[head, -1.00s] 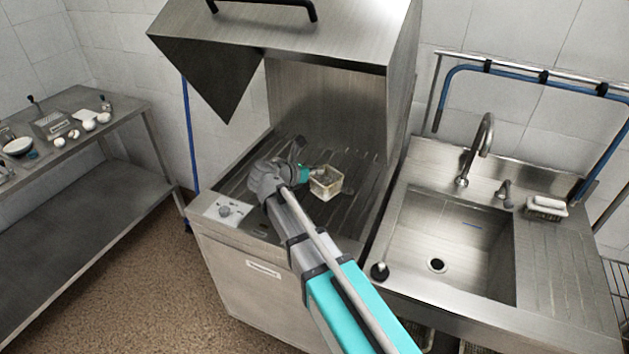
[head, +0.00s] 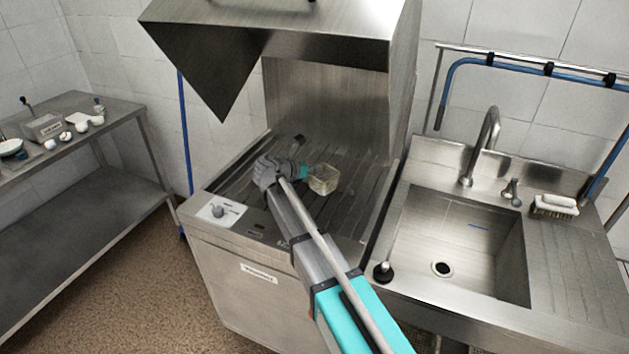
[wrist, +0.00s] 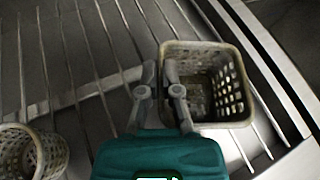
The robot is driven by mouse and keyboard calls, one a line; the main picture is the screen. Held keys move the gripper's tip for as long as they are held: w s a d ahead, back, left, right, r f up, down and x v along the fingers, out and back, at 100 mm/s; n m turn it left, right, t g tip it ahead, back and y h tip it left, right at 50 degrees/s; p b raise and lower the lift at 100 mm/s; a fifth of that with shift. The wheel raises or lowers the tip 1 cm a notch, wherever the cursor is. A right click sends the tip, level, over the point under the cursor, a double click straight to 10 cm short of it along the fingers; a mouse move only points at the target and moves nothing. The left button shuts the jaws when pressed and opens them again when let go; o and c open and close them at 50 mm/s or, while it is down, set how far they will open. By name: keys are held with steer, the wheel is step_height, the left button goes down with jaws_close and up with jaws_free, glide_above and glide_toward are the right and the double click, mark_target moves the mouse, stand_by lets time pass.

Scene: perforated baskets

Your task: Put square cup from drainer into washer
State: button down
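The square cup (head: 323,180) is a small pale basket with perforated walls. It is inside the open washer, at or just above the slatted rack (head: 352,207); I cannot tell whether it touches. In the wrist view the square cup (wrist: 233,95) appears right of centre, opening up, looking nearly level and empty. My gripper (head: 307,172) is at its left side. In the wrist view my gripper's fingers (wrist: 160,70) are close together on either side of the cup's left wall, appearing shut on it. A round perforated cup (wrist: 38,152) is at the lower left.
The washer's raised hood (head: 290,45) hangs above the rack. A steel table (head: 90,110) with several small items stands at left. Rack space right of the cup is clear.

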stand_by(0.3)
steer(key=shift+w+f+b, duration=0.4)
steer(key=shift+f+b, duration=0.1)
steer(key=shift+b, duration=0.05)
steer(key=shift+f+b, duration=1.45)
steer(key=shift+f, duration=0.15)
steer(key=c, duration=0.8)
jaws_free()
steer(key=shift+a+r, duration=0.1)
steer(key=shift+r, duration=0.15)
steer(key=p+v, duration=0.4)
steer(key=v, duration=0.8)
steer(key=shift+p, duration=0.3)
